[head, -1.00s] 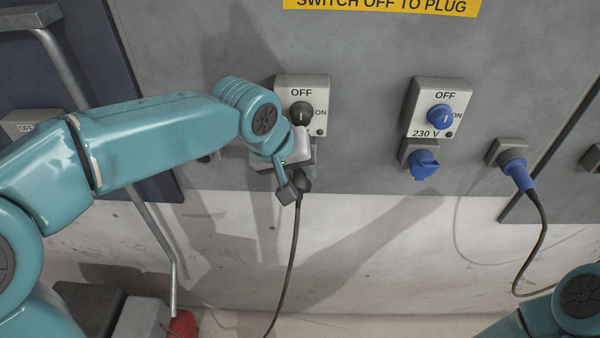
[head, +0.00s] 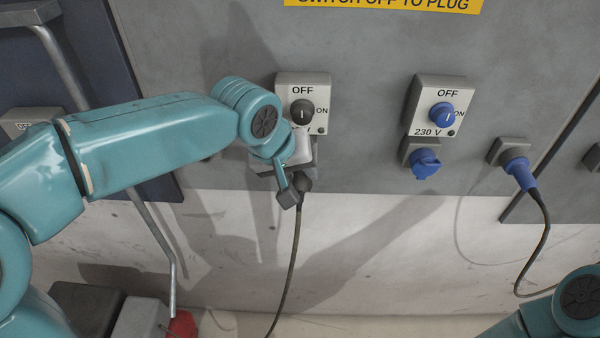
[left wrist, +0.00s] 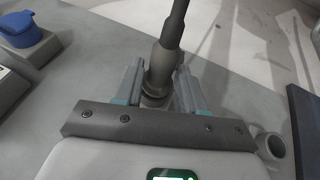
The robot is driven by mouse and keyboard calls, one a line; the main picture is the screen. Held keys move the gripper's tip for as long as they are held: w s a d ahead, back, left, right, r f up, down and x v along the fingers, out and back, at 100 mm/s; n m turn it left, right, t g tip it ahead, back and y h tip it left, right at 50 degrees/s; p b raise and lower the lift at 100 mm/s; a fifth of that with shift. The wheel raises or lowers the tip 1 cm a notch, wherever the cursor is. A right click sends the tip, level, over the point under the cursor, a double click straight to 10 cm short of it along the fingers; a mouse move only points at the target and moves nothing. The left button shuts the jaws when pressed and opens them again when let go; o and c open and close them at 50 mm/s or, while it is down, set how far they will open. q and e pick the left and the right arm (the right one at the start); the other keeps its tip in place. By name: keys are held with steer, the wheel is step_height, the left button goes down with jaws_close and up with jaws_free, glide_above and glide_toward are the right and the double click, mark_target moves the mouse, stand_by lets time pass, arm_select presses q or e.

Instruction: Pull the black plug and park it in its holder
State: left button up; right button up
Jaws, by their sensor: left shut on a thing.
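The black plug (head: 305,184) is at the socket under the left switch box, its cable hanging down. It also shows in the left wrist view (left wrist: 163,66), between the fingers. My left gripper (head: 291,190) is shut on it; its fingers (left wrist: 158,90) lie on both sides of the plug. The gripper hides most of the socket, so I cannot tell how deep the plug sits. The black switch knob (head: 302,111) above points up to OFF. A round, open grey ring (left wrist: 270,146), perhaps the holder, is right of the gripper in the wrist view. My right gripper is out of view.
To the right are a blue knob (head: 442,115) on a 230 V box, a blue-capped socket (head: 425,163) and a blue plug (head: 520,174) with its cable. A bent metal bar (head: 155,232) stands at the left. The pale wall below the sockets is mostly clear.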

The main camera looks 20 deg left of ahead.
mark_target(299, 192)
arm_select(q)
steer(key=shift+s+d, duration=0.25)
steer(key=shift+s, duration=0.15)
steer(key=shift+s+f+b, duration=0.1)
steer(key=shift+s+b, duration=0.2)
steer(key=shift+b, duration=0.05)
steer(key=shift+s+d+b, duration=0.2)
steer(key=shift+s+b, duration=0.05)
steer(key=shift+s, duration=0.35)
steer(key=shift+s+d+b, duration=0.15)
steer(key=shift+s+b, duration=0.1)
steer(key=shift+s, duration=0.35)
steer(key=shift+s, duration=0.1)
steer(key=shift+s, duration=0.1)
steer(key=shift+s+d, duration=0.15)
steer(key=shift+s, duration=0.15)
steer(key=s+a+b, duration=0.2)
steer(key=s+a, duration=0.1)
steer(key=a, duration=0.6)
steer(key=s+a+b, duration=0.2)
steer(key=s+a, duration=0.1)
steer(key=a, duration=0.7)
steer(key=shift+s, duration=0.2)
